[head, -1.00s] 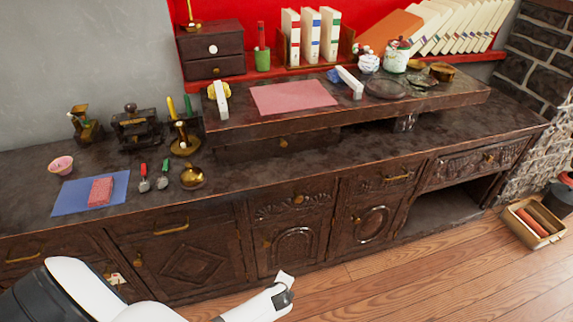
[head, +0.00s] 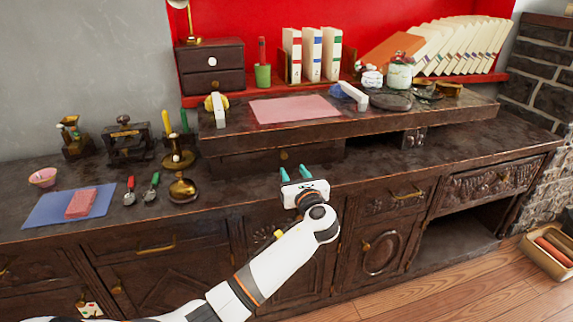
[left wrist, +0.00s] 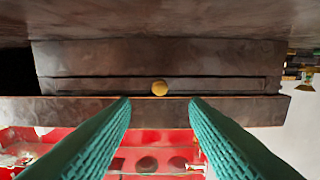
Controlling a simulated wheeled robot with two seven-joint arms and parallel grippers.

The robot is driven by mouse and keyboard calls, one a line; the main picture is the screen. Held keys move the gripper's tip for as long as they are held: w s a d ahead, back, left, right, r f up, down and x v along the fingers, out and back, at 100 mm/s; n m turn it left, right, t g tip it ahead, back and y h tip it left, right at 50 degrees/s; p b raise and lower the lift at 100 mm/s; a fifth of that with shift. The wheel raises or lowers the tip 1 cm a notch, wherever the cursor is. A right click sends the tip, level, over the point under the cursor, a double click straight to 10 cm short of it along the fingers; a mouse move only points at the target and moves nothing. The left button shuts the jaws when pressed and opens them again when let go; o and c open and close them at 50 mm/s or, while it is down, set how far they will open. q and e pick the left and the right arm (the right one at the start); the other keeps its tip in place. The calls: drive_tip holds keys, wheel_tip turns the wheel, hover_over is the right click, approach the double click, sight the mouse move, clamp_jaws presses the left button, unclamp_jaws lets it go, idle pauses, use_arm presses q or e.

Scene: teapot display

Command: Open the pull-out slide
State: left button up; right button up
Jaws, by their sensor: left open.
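The pull-out slide shows in the left wrist view as a thin dark wooden front with a round brass knob (left wrist: 160,88). That view looks upside down. In the head view the knob (head: 284,155) sits under the raised shelf, at the middle of the dark block below it. The slide front looks flush with the wood around it. My left gripper (head: 295,173) is open and empty, its teal fingers pointing toward the knob from the front, apart from it. In the left wrist view the knob lies between and beyond the two fingertips (left wrist: 160,102). My right gripper is not in view.
The raised shelf (head: 350,126) overhangs the slide and carries a pink sheet (head: 294,109). The dark worktop (head: 235,196) lies below. A brass bowl (head: 183,189) and a candle holder (head: 177,157) stand to the left. The worktop just around the gripper looks clear.

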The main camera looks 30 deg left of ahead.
sight(285, 157)
use_arm(q)
drive_tip(key=b+x, duration=0.1)
drive_tip(key=x, duration=0.6)
drive_tip(key=shift+w+a, duration=0.15)
clamp_jaws()
